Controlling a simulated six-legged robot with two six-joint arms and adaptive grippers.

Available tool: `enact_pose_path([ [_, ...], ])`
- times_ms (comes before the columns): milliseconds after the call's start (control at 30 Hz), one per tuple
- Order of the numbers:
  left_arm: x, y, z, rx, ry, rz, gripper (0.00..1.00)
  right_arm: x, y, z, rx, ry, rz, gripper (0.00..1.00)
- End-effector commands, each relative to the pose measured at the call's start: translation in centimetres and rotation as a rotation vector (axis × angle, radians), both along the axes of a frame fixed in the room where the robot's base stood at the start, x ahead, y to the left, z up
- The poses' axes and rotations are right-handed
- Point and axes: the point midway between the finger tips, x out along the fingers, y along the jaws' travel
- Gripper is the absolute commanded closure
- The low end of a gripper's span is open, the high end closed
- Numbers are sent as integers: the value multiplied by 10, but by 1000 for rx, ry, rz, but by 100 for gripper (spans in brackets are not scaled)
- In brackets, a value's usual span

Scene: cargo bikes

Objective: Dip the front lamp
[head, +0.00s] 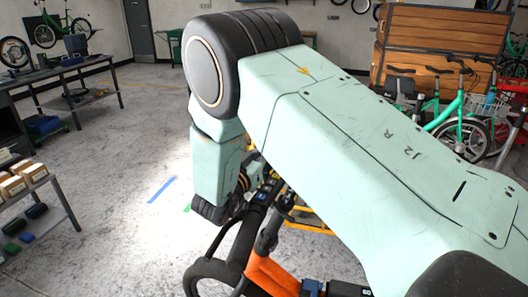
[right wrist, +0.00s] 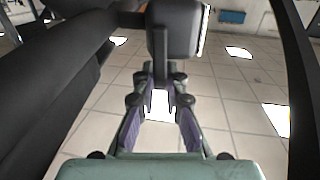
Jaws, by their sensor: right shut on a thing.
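A dark, box-shaped front lamp (right wrist: 180,28) is at the top middle of the right wrist view, with a narrow tab hanging below it. My right gripper (right wrist: 159,84) has purple-padded fingers, and their tips are closed on this tab. In the head view the lamp cannot be made out, and my right arm hides most of the gripper. An orange cargo bike (head: 270,275) with a black handlebar (head: 247,238) is at the bottom middle, just below the arm's wrist. My left gripper does not show.
A bright patch lies on the floor (head: 168,160), beside a blue tape strip (head: 160,189). A shelf (head: 60,190) with boxes is at left, and a workbench (head: 70,72) behind it. Green bikes (head: 460,125) stand at right. Dark bars flank the wrist view closely. The left-middle floor is clear.

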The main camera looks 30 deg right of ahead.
Motion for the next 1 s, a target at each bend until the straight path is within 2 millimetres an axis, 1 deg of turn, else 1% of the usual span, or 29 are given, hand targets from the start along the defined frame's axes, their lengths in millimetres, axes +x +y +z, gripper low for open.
enact_pose_path([
  [333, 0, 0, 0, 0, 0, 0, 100, 1, -2, -1, 1, 2, 1, 100],
  [433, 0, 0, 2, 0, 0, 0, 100, 2, -1, 0, -14, 28, 3, 100],
  [800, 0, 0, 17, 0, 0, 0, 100, 16, 8, -2, -178, 299, 20, 100],
  [1000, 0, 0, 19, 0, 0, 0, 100, 19, 10, -4, -226, 377, 25, 100],
])
